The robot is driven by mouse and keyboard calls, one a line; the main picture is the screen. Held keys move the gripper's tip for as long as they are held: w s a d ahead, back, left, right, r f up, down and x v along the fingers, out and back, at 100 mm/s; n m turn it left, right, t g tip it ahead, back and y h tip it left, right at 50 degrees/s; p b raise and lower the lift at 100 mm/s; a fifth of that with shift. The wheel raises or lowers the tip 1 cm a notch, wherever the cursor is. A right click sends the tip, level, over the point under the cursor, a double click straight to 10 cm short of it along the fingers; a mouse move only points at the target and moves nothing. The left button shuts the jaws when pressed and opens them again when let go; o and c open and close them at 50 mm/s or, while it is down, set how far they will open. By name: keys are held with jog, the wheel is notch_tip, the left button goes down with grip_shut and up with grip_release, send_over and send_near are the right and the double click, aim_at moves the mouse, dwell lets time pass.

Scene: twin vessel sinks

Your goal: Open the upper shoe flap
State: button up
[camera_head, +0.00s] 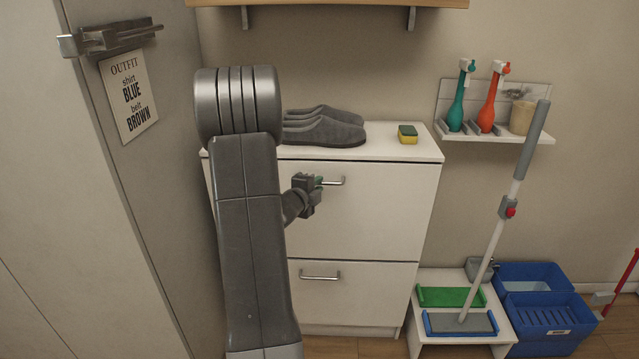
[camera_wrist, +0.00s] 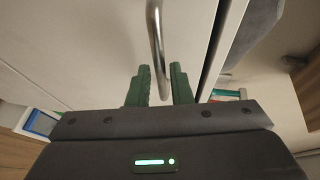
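The upper shoe flap (camera_head: 385,215) is the white upper front of the shoe cabinet. It looks closed, flush with the cabinet front. Its metal bar handle (camera_head: 336,182) is near the flap's top edge. My gripper (camera_head: 319,182) is at the left part of this handle. In the wrist view, the handle (camera_wrist: 157,40) runs between the two green fingers of my gripper (camera_wrist: 161,84). A small gap seems to show on each side of the bar, so the fingers look open around it. My arm hides the cabinet's left part.
The lower flap (camera_head: 370,297) below has its own handle. Grey slippers (camera_head: 325,132) and a sponge (camera_head: 408,134) lie on the cabinet top. A wooden shelf (camera_head: 330,3) hangs above. A mop (camera_head: 505,200) and blue bins (camera_head: 540,310) stand to the right.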

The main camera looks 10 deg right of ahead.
jog(key=shift+x, duration=1.1)
grip_shut()
jog(key=shift+f, duration=0.15)
